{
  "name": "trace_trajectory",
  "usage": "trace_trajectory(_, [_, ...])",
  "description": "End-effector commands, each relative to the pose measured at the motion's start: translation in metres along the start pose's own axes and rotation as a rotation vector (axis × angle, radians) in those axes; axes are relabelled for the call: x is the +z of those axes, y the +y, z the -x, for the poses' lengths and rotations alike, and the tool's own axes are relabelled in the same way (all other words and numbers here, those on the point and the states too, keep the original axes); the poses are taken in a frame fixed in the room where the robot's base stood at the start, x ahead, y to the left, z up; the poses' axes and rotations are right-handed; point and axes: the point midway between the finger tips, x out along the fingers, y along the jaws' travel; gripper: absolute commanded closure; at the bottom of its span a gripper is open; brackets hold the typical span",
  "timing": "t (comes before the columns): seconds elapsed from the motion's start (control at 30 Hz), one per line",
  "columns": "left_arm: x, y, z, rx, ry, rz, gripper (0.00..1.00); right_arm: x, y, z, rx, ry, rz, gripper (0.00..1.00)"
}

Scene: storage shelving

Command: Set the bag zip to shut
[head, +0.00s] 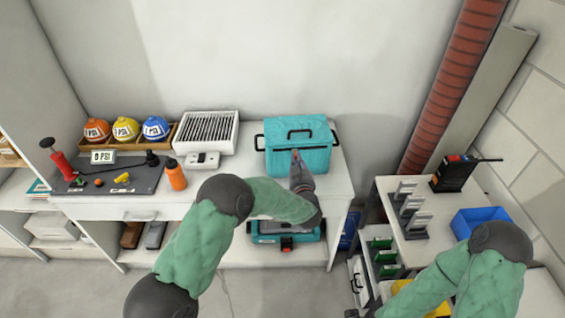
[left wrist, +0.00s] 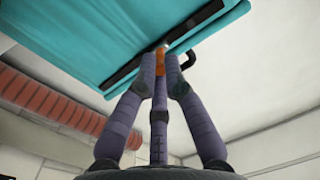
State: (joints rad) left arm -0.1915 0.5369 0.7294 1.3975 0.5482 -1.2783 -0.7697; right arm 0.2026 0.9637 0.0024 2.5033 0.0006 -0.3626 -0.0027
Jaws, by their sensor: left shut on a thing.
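The teal bag (head: 298,143) stands on the white bench top, with a black handle on its upper face and black side handles. In the left wrist view the bag (left wrist: 110,45) fills the upper left, with a dark zip strip (left wrist: 185,38) along it. My left gripper (head: 296,156) is at the bag's front near its top edge. In the left wrist view its fingers (left wrist: 161,66) close together on a small orange zip pull (left wrist: 160,58) at the strip. How far the zip is closed cannot be told.
Left of the bag are a white slatted box (head: 206,131), an orange bottle (head: 175,174) and a dark mat (head: 115,176) with small items. A teal case (head: 285,230) sits on the shelf below. A side table (head: 390,210) holds a blue bin (head: 478,219) and a black radio (head: 453,174).

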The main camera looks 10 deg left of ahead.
Motion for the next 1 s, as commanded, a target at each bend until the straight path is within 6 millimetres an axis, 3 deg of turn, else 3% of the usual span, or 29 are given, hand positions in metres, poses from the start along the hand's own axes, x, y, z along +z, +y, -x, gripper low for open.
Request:
trace_trajectory(0.1, [-0.005, 0.035, 0.001, 0.006, 0.001, 0.000, 1.00, 0.000, 0.000, -0.001, 0.000, 0.000, 0.000, 0.20])
trace_trajectory(0.4, [-0.017, 0.092, 0.001, 0.003, 0.000, 0.000, 1.00, 0.000, 0.000, -0.001, 0.000, 0.000, 0.000, 0.20])
trace_trajectory(0.6, [-0.020, 0.107, 0.001, 0.002, -0.001, -0.001, 1.00, 0.000, 0.000, -0.001, 0.000, 0.000, 0.000, 0.20])
trace_trajectory(0.97, [-0.021, 0.110, 0.001, 0.003, -0.001, -0.001, 1.00, 0.000, 0.000, -0.001, 0.000, 0.000, 0.000, 0.20])
trace_trajectory(1.0, [-0.021, 0.110, 0.001, 0.004, -0.001, -0.001, 0.87, 0.000, 0.000, -0.001, 0.000, 0.000, 0.000, 0.20])
